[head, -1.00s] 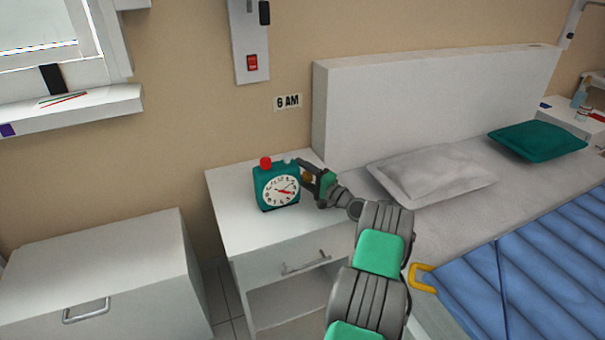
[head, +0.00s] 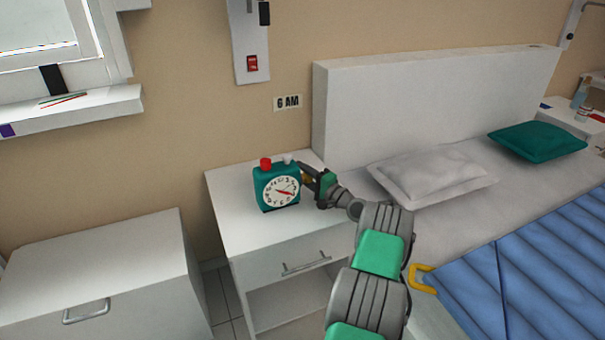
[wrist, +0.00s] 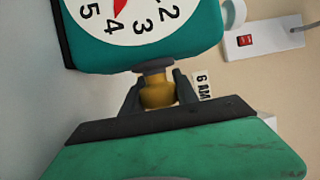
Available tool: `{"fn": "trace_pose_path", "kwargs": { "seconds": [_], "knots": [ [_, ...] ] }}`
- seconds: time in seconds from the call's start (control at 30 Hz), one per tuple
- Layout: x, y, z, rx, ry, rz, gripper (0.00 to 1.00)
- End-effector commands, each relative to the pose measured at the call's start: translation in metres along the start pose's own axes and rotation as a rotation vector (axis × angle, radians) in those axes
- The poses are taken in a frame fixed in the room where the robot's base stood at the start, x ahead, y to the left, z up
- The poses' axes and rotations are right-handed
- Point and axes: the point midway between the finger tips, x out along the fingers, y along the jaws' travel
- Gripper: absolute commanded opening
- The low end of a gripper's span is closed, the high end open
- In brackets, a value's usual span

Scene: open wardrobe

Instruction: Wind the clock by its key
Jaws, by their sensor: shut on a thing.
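The teal alarm clock (head: 265,189) stands upright on the white nightstand, its white dial facing the room and a red button on top. In the wrist view the clock (wrist: 205,48) fills the upper part. The brass key (wrist: 157,92) sticks out of the clock's side on a grey collar. My gripper (wrist: 157,88) is shut on the key, one finger on each side of it. In the head view my gripper (head: 305,174) is at the clock's right side, and the key is mostly hidden there.
The nightstand (head: 228,205) has free top around the clock. A bed with a grey pillow (head: 430,175) and headboard (head: 420,105) is on the right. A "6 AM" sign (head: 288,102) and a panel with a red switch (head: 252,63) are on the wall behind.

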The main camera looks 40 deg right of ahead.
Motion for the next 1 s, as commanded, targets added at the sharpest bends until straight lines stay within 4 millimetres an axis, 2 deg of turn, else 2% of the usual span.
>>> {"fn": "trace_pose_path", "kwargs": {
  "seconds": [0.23,0.47,1.0],
  "knots": [
    [0.000,-0.002,0.000,0.009,0.000,0.024,0.00],
    [0.000,-0.002,0.000,0.051,0.000,0.124,0.00],
    [-0.004,0.010,0.001,0.234,0.000,0.570,0.00]
  ]
}}
